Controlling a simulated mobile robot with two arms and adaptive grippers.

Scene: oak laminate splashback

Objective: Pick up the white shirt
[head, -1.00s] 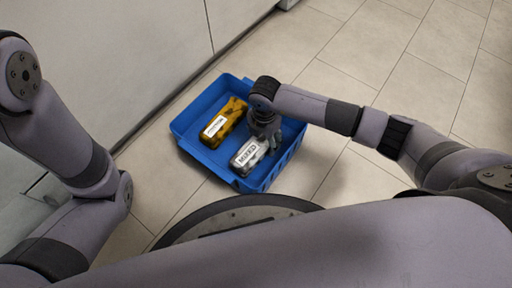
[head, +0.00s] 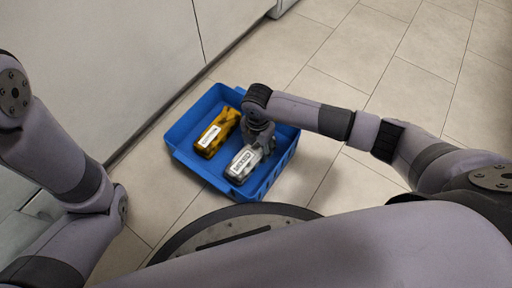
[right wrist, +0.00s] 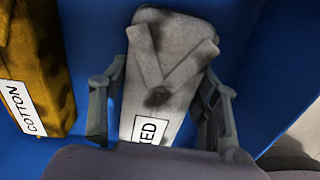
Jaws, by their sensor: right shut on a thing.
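The white shirt (head: 241,164) is a folded greyish-white bundle with a label reading "MIXED". It lies in the blue crate (head: 188,161) on the floor, on the side nearer my base. My right gripper (head: 262,147) reaches down into the crate and is shut on the shirt. In the right wrist view the shirt (right wrist: 168,75) lies between the two fingers, collar away from me, with a dark stain on its front. The lower part of the shirt is hidden by my wrist. My left arm shows at the left, but its gripper is out of view.
A yellow-and-dark folded garment (head: 217,133) labelled "COTTON" lies beside the shirt in the crate, left of my right gripper. A pale cabinet front (head: 100,70) stands behind the crate at left. Tiled floor (head: 400,70) is clear to the right.

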